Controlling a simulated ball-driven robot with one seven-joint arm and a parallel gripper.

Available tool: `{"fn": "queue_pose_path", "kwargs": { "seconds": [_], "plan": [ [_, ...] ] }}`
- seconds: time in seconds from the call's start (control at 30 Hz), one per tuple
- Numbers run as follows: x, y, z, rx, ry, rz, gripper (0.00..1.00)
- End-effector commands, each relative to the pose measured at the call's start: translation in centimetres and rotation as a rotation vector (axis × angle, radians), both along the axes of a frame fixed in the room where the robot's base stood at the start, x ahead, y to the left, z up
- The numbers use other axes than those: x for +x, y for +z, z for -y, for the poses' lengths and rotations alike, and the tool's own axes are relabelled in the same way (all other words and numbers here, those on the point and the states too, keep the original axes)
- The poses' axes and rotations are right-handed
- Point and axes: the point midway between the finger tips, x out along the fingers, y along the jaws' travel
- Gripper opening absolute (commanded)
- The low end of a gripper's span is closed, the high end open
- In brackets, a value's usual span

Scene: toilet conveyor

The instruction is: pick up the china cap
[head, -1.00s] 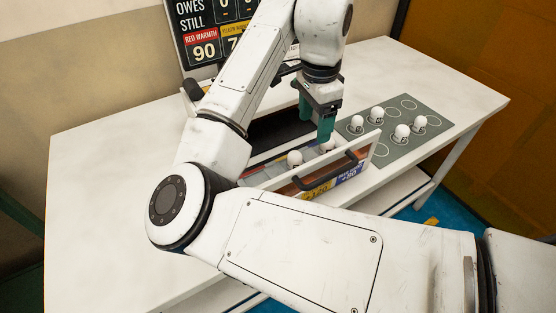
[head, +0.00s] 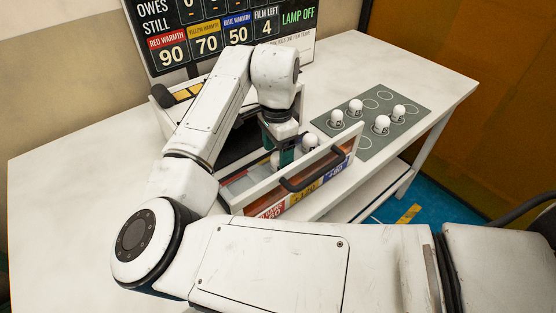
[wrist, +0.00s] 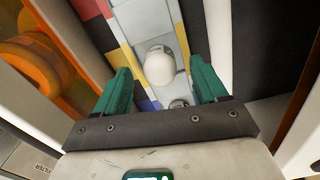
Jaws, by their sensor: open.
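White china caps stand in the open drawer tray. In the head view, one cap (head: 310,142) shows right of my gripper (head: 286,154) and another cap (head: 275,160) shows just left of it, partly hidden. In the wrist view, a smooth white cap (wrist: 159,66) lies between the two green fingers of my gripper (wrist: 163,76), with space on both sides. My gripper is open and holds nothing. A second rounded thing (wrist: 179,103) is partly hidden by the gripper's dark bar.
The drawer's front panel (head: 335,158) with a black handle (head: 312,172) stands close to my gripper. Several white caps stand on a grey mat (head: 352,147) with circles at the right. A scoreboard (head: 222,38) stands behind. The white table is clear at left.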

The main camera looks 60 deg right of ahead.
Motion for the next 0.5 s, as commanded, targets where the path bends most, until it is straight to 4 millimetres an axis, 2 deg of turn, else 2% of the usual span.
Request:
{"fn": "queue_pose_path", "kwargs": {
  "seconds": [0.13,0.4,0.5],
  "plan": [
    [0.0,-1.6,0.0,0.001,0.001,0.0,0.72],
    [0.0,-2.0,0.0,0.0,0.0,0.001,0.72],
    [0.0,-2.0,0.0,0.0,0.0,0.001,0.64]
  ]
}}
